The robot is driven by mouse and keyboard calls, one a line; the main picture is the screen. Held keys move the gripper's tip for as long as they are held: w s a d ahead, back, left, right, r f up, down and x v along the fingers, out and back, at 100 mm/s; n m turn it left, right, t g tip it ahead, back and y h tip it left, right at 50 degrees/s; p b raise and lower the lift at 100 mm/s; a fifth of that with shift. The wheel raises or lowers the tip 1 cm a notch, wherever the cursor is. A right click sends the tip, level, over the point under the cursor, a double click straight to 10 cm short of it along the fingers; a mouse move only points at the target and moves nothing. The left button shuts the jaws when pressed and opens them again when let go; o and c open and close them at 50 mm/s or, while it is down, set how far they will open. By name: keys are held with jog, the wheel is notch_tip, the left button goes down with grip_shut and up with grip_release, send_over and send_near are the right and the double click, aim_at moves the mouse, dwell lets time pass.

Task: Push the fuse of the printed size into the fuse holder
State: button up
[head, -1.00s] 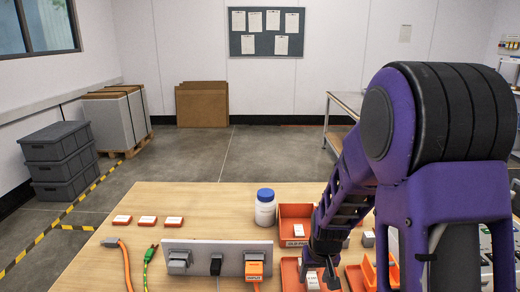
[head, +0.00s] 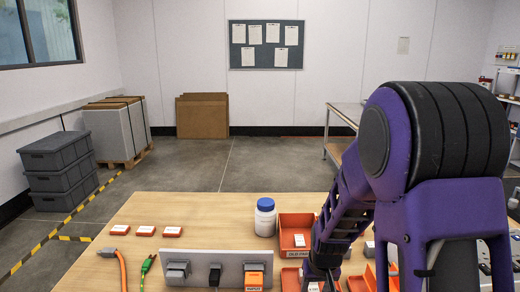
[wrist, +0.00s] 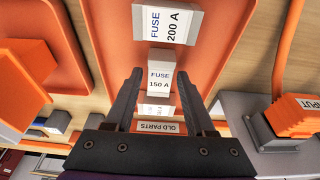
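My gripper (wrist: 160,82) points down over an orange tray (wrist: 222,50), fingers apart. In the wrist view a white fuse marked 150 A (wrist: 160,76) shows between the fingertips with a gap on each side; I cannot tell whether it is at fingertip depth. A fuse marked 200 A (wrist: 166,22) lies beyond it in the tray. In the head view my gripper (head: 326,280) is low at the trays, its tips partly hidden. A grey panel (head: 228,260) carries a grey part (head: 177,271), a black part and an orange INPUT plug (head: 254,276). I cannot tell which is the fuse holder.
An orange bin (head: 290,219) labelled OLD PARTS holds a white piece, behind the tray. A white bottle (head: 265,222) with a blue lid stands left of it. Several orange-and-white blocks (head: 145,231) lie at the left. The table between them and the bottle is clear.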

grip_shut()
jog(key=shift+r, duration=0.1)
jog(key=shift+w+p+v, duration=0.2)
jog(key=shift+p+v, duration=0.4)
jog(key=shift+v, duration=0.2)
jog(key=shift+w+p+v, duration=0.2)
jog(key=shift+p+v, duration=0.4)
jog(key=shift+v, duration=0.15)
jog(key=shift+w+p+v, duration=0.15)
jog(key=shift+p+v, duration=0.45)
jog(key=shift+v, duration=0.2)
jog(key=shift+r, duration=0.15)
